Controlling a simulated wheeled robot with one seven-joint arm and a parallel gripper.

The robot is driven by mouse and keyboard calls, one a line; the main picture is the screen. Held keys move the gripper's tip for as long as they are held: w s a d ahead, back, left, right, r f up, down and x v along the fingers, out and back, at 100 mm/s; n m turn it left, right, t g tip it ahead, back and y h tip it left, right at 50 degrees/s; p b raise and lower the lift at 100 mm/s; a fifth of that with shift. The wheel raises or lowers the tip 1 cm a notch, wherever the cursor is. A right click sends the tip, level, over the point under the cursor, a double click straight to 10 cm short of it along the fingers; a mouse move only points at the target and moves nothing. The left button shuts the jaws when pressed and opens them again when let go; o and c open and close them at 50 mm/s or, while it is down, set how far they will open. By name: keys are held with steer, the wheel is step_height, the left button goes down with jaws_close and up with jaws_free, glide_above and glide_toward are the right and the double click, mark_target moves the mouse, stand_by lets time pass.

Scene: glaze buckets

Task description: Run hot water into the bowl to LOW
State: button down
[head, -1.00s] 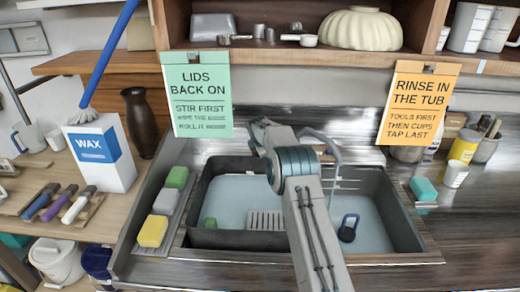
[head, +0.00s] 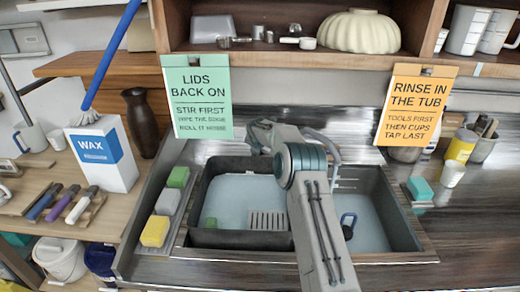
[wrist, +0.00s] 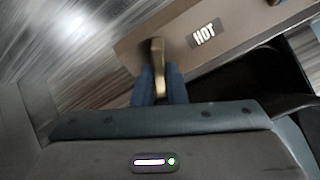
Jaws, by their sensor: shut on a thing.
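In the wrist view, my gripper (wrist: 158,88) has its blue fingers closed around a brass tap lever (wrist: 157,52). A white HOT label (wrist: 204,35) is on the brown panel just right of the lever. In the head view, my arm crosses the sink (head: 424,235) and hides the gripper and lever. Bluish water shows in the sink to the left and right of my arm. A pale ribbed bowl (head: 358,32) stands upside down on the shelf above. No LOW mark and no running stream can be made out.
A green block (head: 210,223), a slotted grate (head: 268,220) and a dark blue tool (head: 348,224) are in the sink. Sponges (head: 155,231) line its left side. Two hanging signs (head: 198,95) (head: 417,105) flank the back. The right counter front is clear.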

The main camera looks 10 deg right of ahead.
steer(key=shift+r, duration=0.1)
stand_by(0.3)
steer(key=c, duration=1.5)
jaws_free()
steer(key=shift+o, duration=0.2)
steer(key=b+v, duration=0.3)
steer(key=v, duration=1)
steer(key=shift+s+a+r, duration=0.15)
steer(key=shift+s+r, duration=0.05)
steer(key=shift+s, duration=0.15)
